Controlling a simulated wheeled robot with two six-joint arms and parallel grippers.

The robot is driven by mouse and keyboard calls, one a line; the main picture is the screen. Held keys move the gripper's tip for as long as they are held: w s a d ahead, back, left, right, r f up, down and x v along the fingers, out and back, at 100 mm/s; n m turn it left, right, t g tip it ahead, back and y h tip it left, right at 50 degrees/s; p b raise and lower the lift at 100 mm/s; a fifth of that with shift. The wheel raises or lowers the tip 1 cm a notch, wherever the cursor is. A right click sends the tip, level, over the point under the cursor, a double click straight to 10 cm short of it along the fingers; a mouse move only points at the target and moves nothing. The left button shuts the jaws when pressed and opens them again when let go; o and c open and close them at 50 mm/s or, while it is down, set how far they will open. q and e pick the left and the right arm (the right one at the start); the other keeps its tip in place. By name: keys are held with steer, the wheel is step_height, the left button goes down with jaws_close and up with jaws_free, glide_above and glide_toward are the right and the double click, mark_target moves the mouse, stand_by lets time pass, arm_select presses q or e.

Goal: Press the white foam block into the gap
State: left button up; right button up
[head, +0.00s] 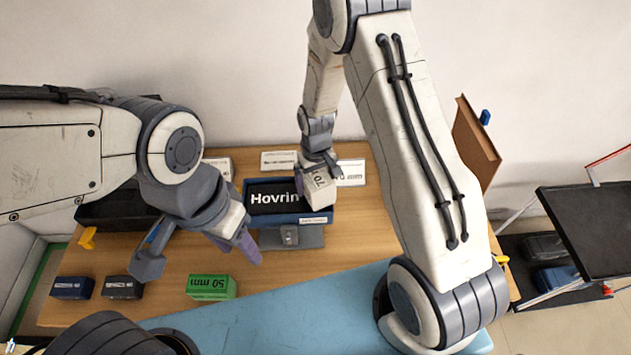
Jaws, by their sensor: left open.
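A white foam block (319,189) marked "70" is at the right end of a dark blue open box (300,220) on the wooden table. A black item (270,198) lettered "Hovrin" fills the box to the block's left. The block looks slightly tilted and its top stands above the box rim; how far it sits in the gap is hidden. My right gripper (318,170) has its fingers on both sides of the block, holding it from above. My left gripper (240,245), with purple fingertips, is open and empty in front of the box's left side.
A green block (211,287) marked "50 mm" and two dark blocks (72,288) (122,287) lie at the front left. White labels (278,160) (350,172) lie behind the box. A grey stand (290,237) is before it. The table right of the box is clear.

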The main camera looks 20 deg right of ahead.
steer(key=shift+r, duration=0.2)
step_height(320, 180, up, 11)
steer(key=b, duration=0.3)
steer(key=shift+a+r, duration=0.15)
steer(key=shift+r, duration=0.6)
steer(key=s+a+r+n, duration=0.1)
steer(key=s+a+r, duration=0.1)
steer(key=s, duration=0.6)
steer(key=s+a+r+n, duration=0.2)
steer(key=s+a+r, duration=0.1)
steer(key=s, duration=0.5)
steer(key=s+a+r+n+y, duration=0.1)
steer(key=s+a+r+n, duration=0.1)
steer(key=s, duration=0.6)
steer(key=shift+s+a+r, duration=0.25)
steer(key=shift+a, duration=0.55)
steer(key=shift+a, duration=0.1)
